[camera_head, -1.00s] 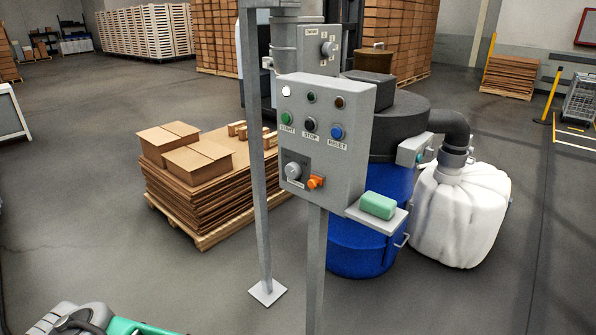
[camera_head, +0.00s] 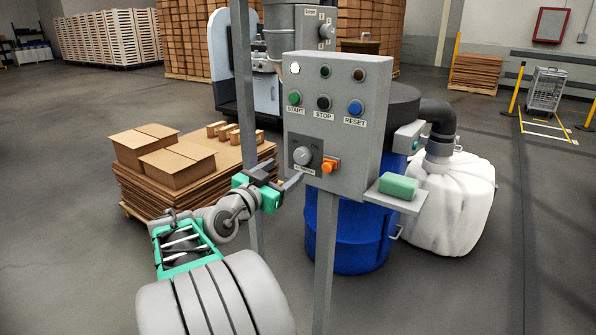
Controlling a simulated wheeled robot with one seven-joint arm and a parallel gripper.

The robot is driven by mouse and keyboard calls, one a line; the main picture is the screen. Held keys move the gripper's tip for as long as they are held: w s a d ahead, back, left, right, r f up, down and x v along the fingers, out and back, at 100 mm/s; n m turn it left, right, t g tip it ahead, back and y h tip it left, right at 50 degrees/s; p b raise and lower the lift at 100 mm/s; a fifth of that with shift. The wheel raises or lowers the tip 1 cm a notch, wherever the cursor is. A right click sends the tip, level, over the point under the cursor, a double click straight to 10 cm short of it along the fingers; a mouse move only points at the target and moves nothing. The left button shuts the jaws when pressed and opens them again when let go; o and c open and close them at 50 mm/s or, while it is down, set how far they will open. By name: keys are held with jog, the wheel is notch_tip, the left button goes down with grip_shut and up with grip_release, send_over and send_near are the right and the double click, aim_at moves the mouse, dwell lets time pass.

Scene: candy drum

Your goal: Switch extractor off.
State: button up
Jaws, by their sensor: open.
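A grey control panel (camera_head: 338,115) stands on a post. It has a green START button (camera_head: 294,98), a black STOP button (camera_head: 323,103) and a blue RESET button (camera_head: 355,107). Below them is a grey rotary knob (camera_head: 302,156) on a dark plate; its small label is not clearly legible. An orange part (camera_head: 329,166) sits right of the knob. My gripper (camera_head: 288,172) is open and empty, at the panel's lower left, with its fingers pointing toward the knob. Whether it touches the panel cannot be told.
A small shelf (camera_head: 412,204) with a green block (camera_head: 397,187) juts from the panel's right. Behind stand a blue drum (camera_head: 350,235), a dark pipe (camera_head: 438,118), a white bag (camera_head: 455,205) and a small grey box (camera_head: 408,138). A thin post (camera_head: 243,80) and cardboard pallet (camera_head: 160,185) are left.

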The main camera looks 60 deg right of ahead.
aim_at(301, 157)
jog(key=d, duration=0.2)
jog(key=d+p, duration=0.1)
jog(key=d, duration=0.2)
jog(key=d+p, duration=0.1)
jog(key=d, duration=0.1)
jog(key=shift+s+d+r, duration=0.25)
jog(key=shift+s+d, duration=0.15)
jog(key=c, duration=1.4)
